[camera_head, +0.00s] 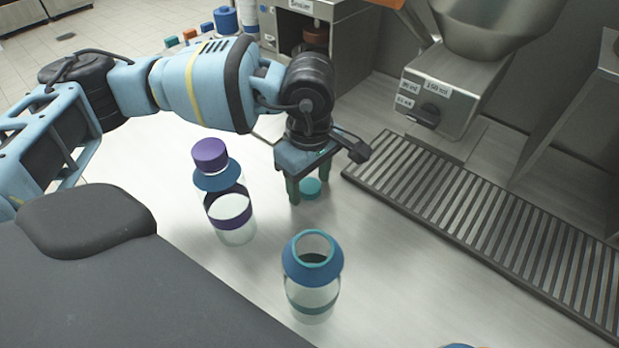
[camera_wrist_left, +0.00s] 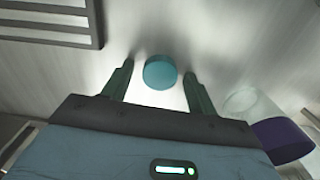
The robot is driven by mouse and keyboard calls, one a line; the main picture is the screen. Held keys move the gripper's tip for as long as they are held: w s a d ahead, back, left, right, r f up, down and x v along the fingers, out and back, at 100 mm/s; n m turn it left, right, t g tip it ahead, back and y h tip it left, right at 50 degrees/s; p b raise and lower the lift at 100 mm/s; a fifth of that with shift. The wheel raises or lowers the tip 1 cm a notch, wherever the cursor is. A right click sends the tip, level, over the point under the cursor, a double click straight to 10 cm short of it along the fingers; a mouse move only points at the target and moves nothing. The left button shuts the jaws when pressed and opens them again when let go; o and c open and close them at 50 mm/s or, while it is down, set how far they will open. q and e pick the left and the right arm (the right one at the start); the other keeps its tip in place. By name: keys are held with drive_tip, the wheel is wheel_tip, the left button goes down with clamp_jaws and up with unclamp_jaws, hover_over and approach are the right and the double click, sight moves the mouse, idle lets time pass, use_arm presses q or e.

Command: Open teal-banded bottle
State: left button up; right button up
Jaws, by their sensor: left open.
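The teal-banded bottle (camera_head: 313,277) stands upright near the front of the counter. Its mouth is open and a blue collar with a teal rim sits around the neck. A teal cap (camera_head: 311,188) lies on the counter behind it. My left gripper (camera_head: 309,193) is low over the counter, pointing down, with its fingers apart. In the left wrist view the cap (camera_wrist_left: 160,72) sits between and slightly beyond the open fingertips, with a gap on each side. My right gripper is not in view.
A purple-capped bottle (camera_head: 229,207) stands left of my left gripper, close to the arm. A slatted metal drain (camera_head: 480,220) runs along the right. A metal machine (camera_head: 440,98) stands at the back. Counter right of the teal-banded bottle is mostly clear.

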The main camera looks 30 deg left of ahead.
sight(310, 185)
use_arm(q)
wheel_tip(310, 185, up, 12)
drive_tip(key=shift+r, duration=0.15)
idle(0.4)
